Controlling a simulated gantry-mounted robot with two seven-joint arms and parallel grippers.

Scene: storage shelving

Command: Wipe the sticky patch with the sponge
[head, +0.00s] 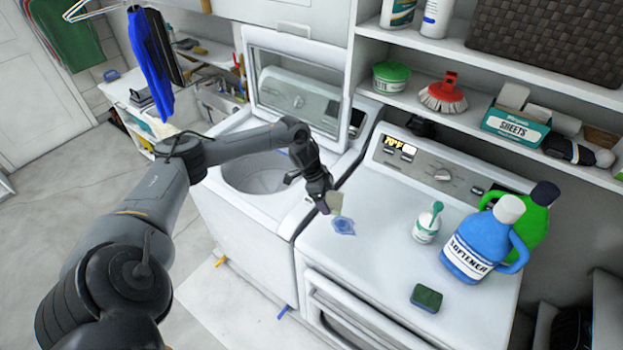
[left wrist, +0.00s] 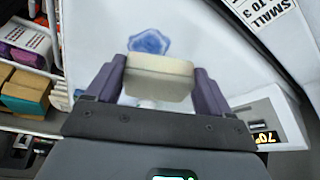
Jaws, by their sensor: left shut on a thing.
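My left gripper (head: 325,203) is over the left edge of the front-loading machine's white top. It is shut on a pale beige sponge (head: 336,202). In the left wrist view the sponge (left wrist: 160,82) sits between the two purple fingers of the gripper (left wrist: 160,74). A blue, irregular sticky patch (head: 343,226) lies on the white top, just in front of the sponge in the head view. The patch (left wrist: 150,42) shows just beyond the sponge in the left wrist view, partly hidden by it. I cannot tell whether the sponge touches the top. My right gripper is not in view.
A green block like a scrub sponge (head: 426,297), a small white bottle (head: 427,226), a blue softener jug (head: 480,245) and a green jug (head: 537,215) stand on the same top. The open top-loading washer (head: 255,185) is at left. Shelves (head: 480,120) overhang the back.

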